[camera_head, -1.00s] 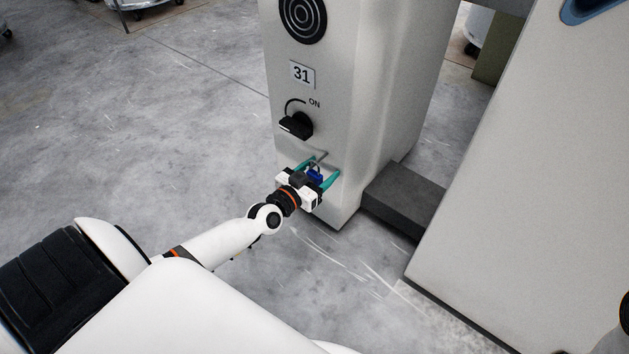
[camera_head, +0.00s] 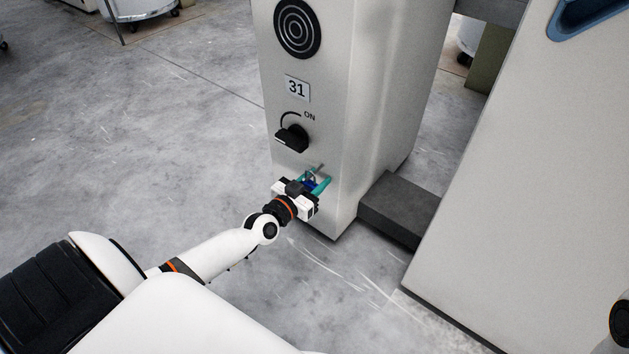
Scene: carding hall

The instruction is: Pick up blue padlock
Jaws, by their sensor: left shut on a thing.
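The blue padlock (camera_head: 311,182) is a small blue body with a grey shackle, low on the front of the grey machine cabinet (camera_head: 350,150), by a small hook or peg (camera_head: 319,168). My left gripper (camera_head: 317,182) has teal fingers, one on each side of the padlock, and is shut on it. The gripper partly hides the padlock. I cannot tell whether the shackle still touches the peg. My right gripper is not in view; only a bit of dark and white shows at the lower right edge.
Above the padlock are a black rotary switch (camera_head: 292,138) marked ON, a number plate 31 (camera_head: 297,88) and a round black grille (camera_head: 297,28). A dark block (camera_head: 400,208) joins the cabinet to a large pale panel (camera_head: 510,190) at right.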

